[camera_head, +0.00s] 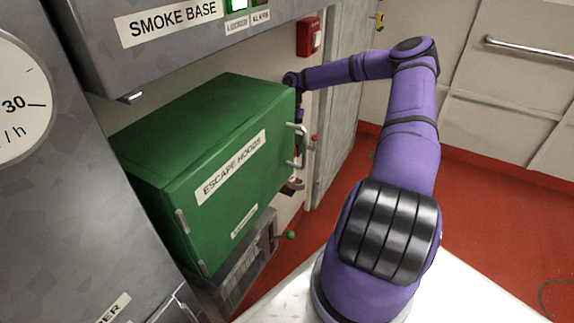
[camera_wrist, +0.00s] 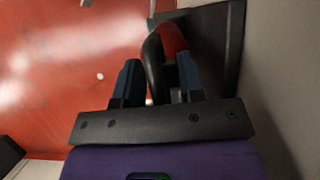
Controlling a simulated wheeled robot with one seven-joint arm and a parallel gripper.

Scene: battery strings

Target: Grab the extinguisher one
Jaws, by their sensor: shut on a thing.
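In the wrist view, the fire extinguisher (camera_wrist: 173,40) shows as a red, rounded part with a black curved hose or handle (camera_wrist: 154,65), at top centre. My gripper (camera_wrist: 157,80) has one dark finger on each side of it and is shut on it. The exact contact point is hard to see. In the head view my arm reaches past the far end of the green cabinet, which hides my gripper and most of the extinguisher. A small red and black part (camera_head: 292,187) shows below the cabinet's edge; I cannot tell whether it belongs to the extinguisher.
The green "ESCAPE HOODS" cabinet (camera_head: 215,150) stands close beside my forearm, its handle (camera_head: 299,146) sticking out. A grey "SMOKE BASE" unit (camera_head: 190,30) hangs above. A red wall box (camera_head: 309,37) is behind. The red floor (camera_head: 490,215) at right is open.

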